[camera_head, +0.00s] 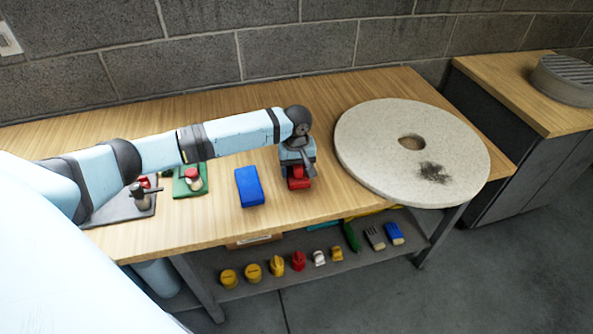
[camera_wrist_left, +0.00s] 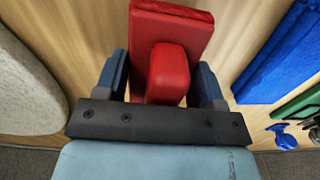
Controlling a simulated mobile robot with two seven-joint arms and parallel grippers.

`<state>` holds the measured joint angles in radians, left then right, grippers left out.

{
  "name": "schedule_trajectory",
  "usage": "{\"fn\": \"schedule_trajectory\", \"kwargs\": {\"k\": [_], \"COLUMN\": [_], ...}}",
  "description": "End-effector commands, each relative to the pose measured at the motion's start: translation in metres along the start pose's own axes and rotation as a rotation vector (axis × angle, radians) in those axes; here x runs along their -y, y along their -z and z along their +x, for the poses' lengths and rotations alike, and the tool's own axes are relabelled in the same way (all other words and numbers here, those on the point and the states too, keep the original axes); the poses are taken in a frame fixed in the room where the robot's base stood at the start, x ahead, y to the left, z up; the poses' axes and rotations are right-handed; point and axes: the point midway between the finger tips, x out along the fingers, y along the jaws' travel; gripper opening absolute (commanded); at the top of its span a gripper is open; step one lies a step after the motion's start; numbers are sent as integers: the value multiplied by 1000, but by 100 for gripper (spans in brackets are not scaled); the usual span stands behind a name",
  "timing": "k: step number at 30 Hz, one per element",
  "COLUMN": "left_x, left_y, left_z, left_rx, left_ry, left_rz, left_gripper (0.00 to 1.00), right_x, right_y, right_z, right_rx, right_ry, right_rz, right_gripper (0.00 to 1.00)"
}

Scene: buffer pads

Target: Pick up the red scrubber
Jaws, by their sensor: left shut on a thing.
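The red scrubber (camera_head: 298,182) is at my left gripper on the wooden table, right of the blue block. In the left wrist view the scrubber (camera_wrist_left: 168,72) shows a flat red base and a raised red grip. My left gripper (camera_wrist_left: 167,82) has its two blue-grey fingers on either side of that grip and is shut on it. In the head view the left gripper (camera_head: 298,166) points down, and it hides part of the scrubber. I cannot tell whether the scrubber touches the table. My right gripper is in neither view.
A blue block (camera_head: 249,187) lies left of the scrubber. A large round pad (camera_head: 380,140) covers the table's right end. A green pad (camera_head: 183,187) and a dark tray (camera_head: 125,210) with small items are at left. Several small items sit on the lower shelf (camera_head: 280,277).

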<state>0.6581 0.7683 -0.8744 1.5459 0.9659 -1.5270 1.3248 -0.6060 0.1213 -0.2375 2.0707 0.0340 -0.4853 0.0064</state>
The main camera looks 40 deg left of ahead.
Motion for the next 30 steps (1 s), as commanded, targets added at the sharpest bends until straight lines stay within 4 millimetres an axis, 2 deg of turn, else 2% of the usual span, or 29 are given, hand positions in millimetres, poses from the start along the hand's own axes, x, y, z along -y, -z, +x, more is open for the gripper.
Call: {"fn": "schedule_trajectory", "kwargs": {"k": [12, 18, 24, 30], "left_x": [-1, 0, 0, 0], "left_y": [1, 1, 0, 0], "left_z": [-115, -160, -184, -188], "left_rx": [-3, -2, 0, 0], "left_ry": [-4, -2, -2, 0], "left_rz": [1, 0, 1, 0], "left_gripper": [38, 38, 38, 38], "right_x": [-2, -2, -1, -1], "right_y": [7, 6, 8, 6], "right_z": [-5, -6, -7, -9], "right_rx": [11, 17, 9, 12], "right_ry": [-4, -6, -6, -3], "right_rz": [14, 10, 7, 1], "right_gripper": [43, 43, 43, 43]}}
